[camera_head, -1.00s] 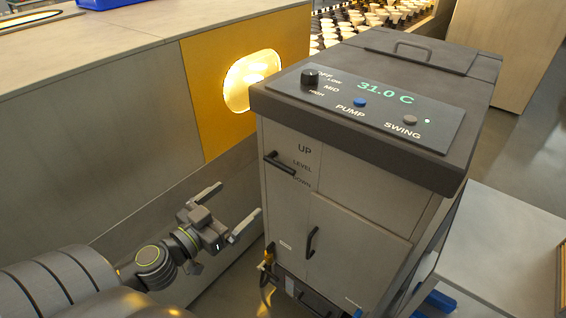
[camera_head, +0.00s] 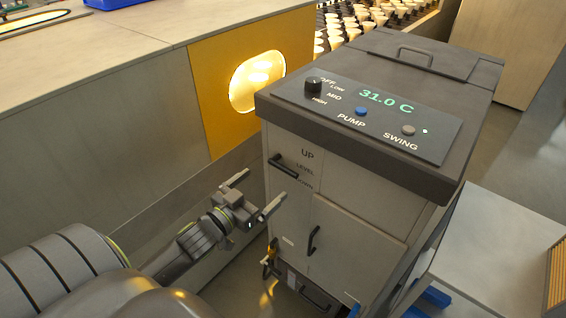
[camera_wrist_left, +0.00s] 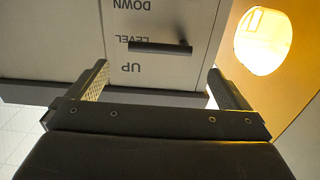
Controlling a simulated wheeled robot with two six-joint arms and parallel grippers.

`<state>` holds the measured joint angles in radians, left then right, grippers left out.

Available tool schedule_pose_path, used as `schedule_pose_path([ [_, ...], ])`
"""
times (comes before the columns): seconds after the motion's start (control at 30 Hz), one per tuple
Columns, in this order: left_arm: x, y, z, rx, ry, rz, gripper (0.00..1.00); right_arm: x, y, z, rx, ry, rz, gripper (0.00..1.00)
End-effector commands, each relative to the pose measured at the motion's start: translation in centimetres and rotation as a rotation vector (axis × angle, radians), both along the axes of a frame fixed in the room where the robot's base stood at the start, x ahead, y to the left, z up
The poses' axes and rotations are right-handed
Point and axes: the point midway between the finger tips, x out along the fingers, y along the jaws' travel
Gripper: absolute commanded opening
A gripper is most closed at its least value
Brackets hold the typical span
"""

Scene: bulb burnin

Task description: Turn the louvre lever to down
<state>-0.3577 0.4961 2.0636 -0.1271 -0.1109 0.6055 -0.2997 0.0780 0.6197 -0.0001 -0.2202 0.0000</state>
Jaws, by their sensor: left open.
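The louvre lever (camera_head: 284,166) is a short black bar on the grey cabinet's front, beside the printed words UP, LEVEL and DOWN. It lies close to the LEVEL mark. In the left wrist view, upside down, the lever (camera_wrist_left: 160,48) shows between and beyond the two fingers, lying across at LEVEL. My left gripper (camera_head: 254,192) is open and empty, in front of the cabinet, a little below and left of the lever in the head view. Its open fingers also show in the left wrist view (camera_wrist_left: 158,84); they do not touch the lever. My right gripper is out of view.
The cabinet top (camera_head: 385,90) has a black knob (camera_head: 314,84), a blue PUMP button (camera_head: 361,111), a SWING button and a 31.0 C display. A lower door handle (camera_head: 313,240) is below the lever. A yellow panel (camera_head: 215,110) with a lit window stands behind left.

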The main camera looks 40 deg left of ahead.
Motion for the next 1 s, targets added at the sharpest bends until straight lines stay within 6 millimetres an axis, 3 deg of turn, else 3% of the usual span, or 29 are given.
schedule_pose_path([
  [0.07,0.6,-0.1,0.4,-0.004,-0.002,0.003,1.00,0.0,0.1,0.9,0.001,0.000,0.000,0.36],
  [0.23,3.4,-0.3,-0.3,-0.003,-0.007,0.001,1.00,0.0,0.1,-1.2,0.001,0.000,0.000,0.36],
  [0.6,8.4,-0.7,0.0,-0.001,-0.004,0.002,1.00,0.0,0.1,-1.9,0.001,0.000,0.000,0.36],
  [1.0,9.2,-0.7,0.0,0.000,-0.002,0.002,1.00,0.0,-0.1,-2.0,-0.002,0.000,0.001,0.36],
])
